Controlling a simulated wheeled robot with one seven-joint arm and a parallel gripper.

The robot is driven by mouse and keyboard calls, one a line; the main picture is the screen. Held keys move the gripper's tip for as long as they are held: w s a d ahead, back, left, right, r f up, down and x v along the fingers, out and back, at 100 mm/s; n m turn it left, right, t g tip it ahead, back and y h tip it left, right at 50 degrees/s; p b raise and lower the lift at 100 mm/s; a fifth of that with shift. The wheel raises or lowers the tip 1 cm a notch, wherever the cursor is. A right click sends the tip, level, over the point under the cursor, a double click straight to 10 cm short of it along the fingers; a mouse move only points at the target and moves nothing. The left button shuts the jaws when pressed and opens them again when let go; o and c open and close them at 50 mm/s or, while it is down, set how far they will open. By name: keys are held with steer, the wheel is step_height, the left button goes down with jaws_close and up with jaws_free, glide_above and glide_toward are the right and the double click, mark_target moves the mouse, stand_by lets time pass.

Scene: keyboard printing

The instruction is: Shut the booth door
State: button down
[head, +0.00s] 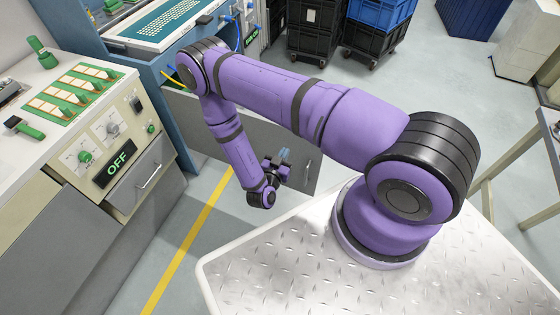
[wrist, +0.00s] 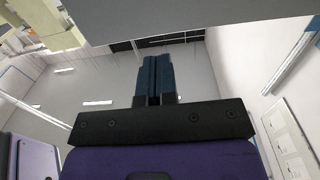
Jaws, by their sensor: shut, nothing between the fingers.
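The booth door is a flat grey panel (head: 226,129) with a small upright handle (head: 307,172) near its right end. In the head view it stands open, swung out from the blue cabinet (head: 158,70) over the floor. My gripper (head: 284,154) is in front of the door, a little left of the handle; I cannot tell whether it touches the panel. In the wrist view my gripper's dark blue fingers (wrist: 153,78) are together with nothing between them. A grey surface (wrist: 205,17), likely the door, crosses the top of that view. My arm hides part of the door.
A cream console (head: 110,135) with an OFF display and a grey drawer (head: 141,182) stands at left. Black and blue crates (head: 320,35) stand at the back.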

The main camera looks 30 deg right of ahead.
mark_target(293, 138)
steer(key=x, duration=0.7)
steer(key=shift+w+d, duration=0.25)
steer(key=shift+d, duration=0.05)
steer(key=shift+d, duration=0.1)
